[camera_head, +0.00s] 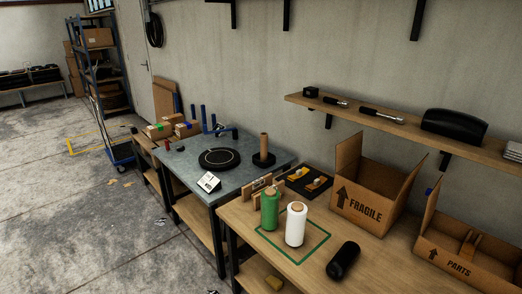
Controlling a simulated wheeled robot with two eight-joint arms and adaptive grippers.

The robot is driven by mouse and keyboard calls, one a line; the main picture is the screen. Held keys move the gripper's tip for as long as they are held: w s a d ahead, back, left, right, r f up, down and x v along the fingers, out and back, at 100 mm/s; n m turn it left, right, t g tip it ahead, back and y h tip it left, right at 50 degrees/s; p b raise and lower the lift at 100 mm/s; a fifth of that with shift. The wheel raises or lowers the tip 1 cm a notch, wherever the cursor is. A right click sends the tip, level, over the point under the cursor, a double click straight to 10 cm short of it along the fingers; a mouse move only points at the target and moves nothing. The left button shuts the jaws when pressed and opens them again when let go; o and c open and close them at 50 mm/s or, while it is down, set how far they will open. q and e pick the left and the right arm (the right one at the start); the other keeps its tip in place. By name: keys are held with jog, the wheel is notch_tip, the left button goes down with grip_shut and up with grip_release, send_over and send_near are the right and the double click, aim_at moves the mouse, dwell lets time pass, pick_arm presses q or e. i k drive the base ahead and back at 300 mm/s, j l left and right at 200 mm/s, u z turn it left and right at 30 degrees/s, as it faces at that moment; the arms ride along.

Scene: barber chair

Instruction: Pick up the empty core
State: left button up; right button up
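A bare brown cardboard tube (264,145), which looks like the empty core, stands upright on a round black base (264,160) at the right back of the grey-topped table. A green wrapped roll (270,211) and a white wrapped roll (296,227) stand upright on the wooden table, each with a brown core end on top. A black cylinder (343,261) lies on its side to their right. Neither of my grippers shows in the head view.
A black turntable disc (219,158) and a white card (208,182) sit on the grey table (240,178). An open FRAGILE box (362,205) and PARTS box (460,262) stand at the right. A wall shelf (440,141) overhangs them. Floor at left is mostly clear.

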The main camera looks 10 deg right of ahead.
aim_at(263, 135)
jog(key=i+j+z, duration=0.15)
jog(key=i+z, duration=0.4)
jog(key=z, duration=0.5)
jog(key=i+j+z, duration=0.1)
jog(key=j+z, duration=0.35)
jog(key=j, duration=0.15)
jog(key=j+z, duration=0.5)
jog(key=j, duration=0.15)
